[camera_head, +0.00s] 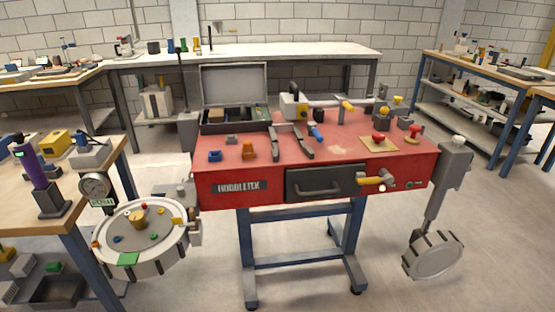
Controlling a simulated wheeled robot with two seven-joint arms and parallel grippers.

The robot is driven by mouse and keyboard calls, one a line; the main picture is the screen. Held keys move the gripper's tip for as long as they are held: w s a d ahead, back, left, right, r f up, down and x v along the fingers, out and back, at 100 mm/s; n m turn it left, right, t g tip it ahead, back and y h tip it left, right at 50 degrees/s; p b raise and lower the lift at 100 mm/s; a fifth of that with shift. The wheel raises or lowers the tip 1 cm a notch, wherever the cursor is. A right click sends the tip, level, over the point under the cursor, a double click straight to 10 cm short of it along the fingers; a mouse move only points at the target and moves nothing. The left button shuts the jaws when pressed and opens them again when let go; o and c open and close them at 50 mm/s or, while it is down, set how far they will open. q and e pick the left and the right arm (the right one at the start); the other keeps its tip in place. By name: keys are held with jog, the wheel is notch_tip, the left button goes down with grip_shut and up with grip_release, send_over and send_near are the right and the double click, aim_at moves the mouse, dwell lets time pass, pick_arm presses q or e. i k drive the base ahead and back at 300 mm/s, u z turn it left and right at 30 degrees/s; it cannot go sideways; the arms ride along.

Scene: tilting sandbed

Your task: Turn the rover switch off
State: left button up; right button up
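No part is plainly marked as the rover switch, so I cannot tell which it is. A yellow-handled lever (372,181) sticks out of the red bench's front, right of the drawer, beside a small bright lamp (382,188). On the bench top a red knob (378,137) sits on a tan plate, and another red-topped knob (414,130) stands right of it. A round drum-like tray (140,262) with small coloured pieces is at the lower left. Neither of my grippers can be made out in this view.
The red bench (231,188) has a drawer (327,183), an open grey case (235,85) and loose tools on top. A wooden table (50,213) stands left, with a pressure gauge (95,187) beside it. A grey disc (433,256) hangs right. Floor in front is clear.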

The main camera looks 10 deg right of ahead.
aim_at(378, 137)
jog(key=z, duration=1.8)
jog(key=i, duration=1.85)
jog(key=u, duration=2.95)
